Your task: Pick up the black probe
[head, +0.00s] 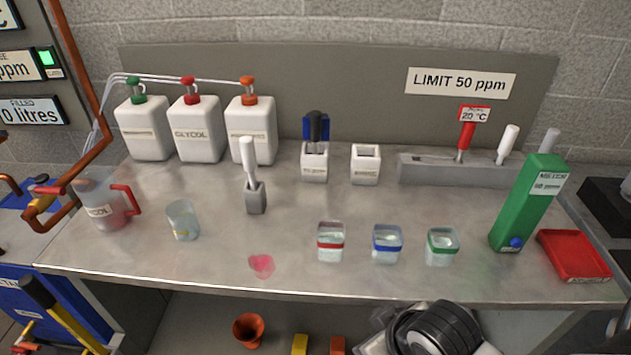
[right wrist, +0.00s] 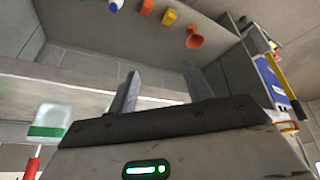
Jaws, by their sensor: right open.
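The black probe (head: 317,128) stands upright in a small white holder (head: 314,168) near the back middle of the bench, with blue parts around its black handle. Its lower end is hidden in the holder. My right gripper (right wrist: 162,92) shows in the right wrist view with its two fingers spread apart and nothing between them. It is in front of the bench, away from the probe. My left gripper is in neither view.
An empty white holder (head: 365,165) stands right of the probe. A white-handled tool in a grey block (head: 255,200) stands front left of it. Three small glass cups with red (head: 331,241), blue (head: 387,244) and green (head: 442,246) bands stand near the front edge. A green box (head: 527,205) leans at right.

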